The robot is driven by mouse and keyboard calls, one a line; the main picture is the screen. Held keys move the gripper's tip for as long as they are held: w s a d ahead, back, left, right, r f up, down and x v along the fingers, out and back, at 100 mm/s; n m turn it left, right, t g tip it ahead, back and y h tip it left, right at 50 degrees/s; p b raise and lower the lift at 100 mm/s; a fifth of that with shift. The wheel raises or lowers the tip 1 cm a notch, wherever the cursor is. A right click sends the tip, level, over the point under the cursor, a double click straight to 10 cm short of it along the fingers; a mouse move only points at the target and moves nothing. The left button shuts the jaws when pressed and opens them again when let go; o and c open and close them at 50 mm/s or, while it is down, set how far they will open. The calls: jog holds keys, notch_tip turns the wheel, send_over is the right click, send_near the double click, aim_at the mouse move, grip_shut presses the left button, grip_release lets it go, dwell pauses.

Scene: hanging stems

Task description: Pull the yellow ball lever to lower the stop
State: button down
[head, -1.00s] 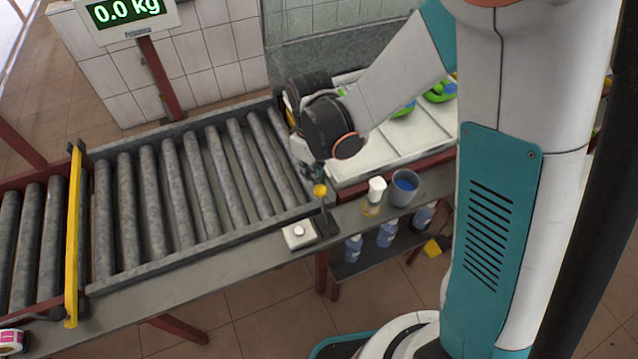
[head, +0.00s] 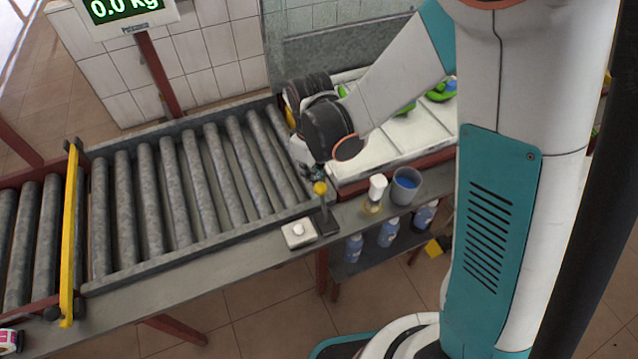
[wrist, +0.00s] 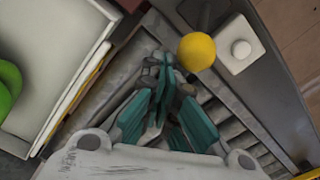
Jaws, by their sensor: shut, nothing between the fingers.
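The yellow ball (head: 320,187) tops a short dark lever on the conveyor's front rail, next to a white button box (head: 298,232). My gripper (head: 310,172) is beside the ball, just above and behind it in the head view, its fingers small and partly hidden by the wrist. In the wrist view my gripper (wrist: 165,66) is shut and empty, with the yellow ball (wrist: 196,52) just right of the fingertips. I cannot tell whether they touch. A yellow bar (head: 69,235), which looks like the stop, spans the rollers at the left and stands above them.
The roller conveyor (head: 190,249) is empty between the bar and my gripper. A grey cup (head: 405,187) and a white-capped bottle (head: 376,195) stand right of the lever. A white tray (head: 400,140) with green items lies behind them. A scale display (head: 125,8) reads 0.0 kg.

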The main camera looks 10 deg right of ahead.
aim_at(323, 201)
jog(key=shift+f+b, duration=0.45)
jog(key=shift+f, duration=0.2)
jog(key=shift+s, duration=0.1)
jog(key=shift+s+d+b, duration=0.15)
jog(key=shift+s+d, duration=0.2)
jog(key=shift+s, duration=0.85)
jog(key=shift+s+d+b, duration=0.1)
jog(key=shift+s+d, duration=0.3)
jog(key=shift+s, duration=0.8)
jog(key=shift+s+d+b, duration=0.15)
jog(key=shift+s+d, duration=0.2)
jog(key=shift+s, duration=0.85)
jog(key=shift+w+a, duration=0.2)
jog(key=shift+w, duration=0.4)
jog(key=shift+r, duration=0.15)
notch_tip(323, 201, up, 10)
jog(key=p, duration=0.7)
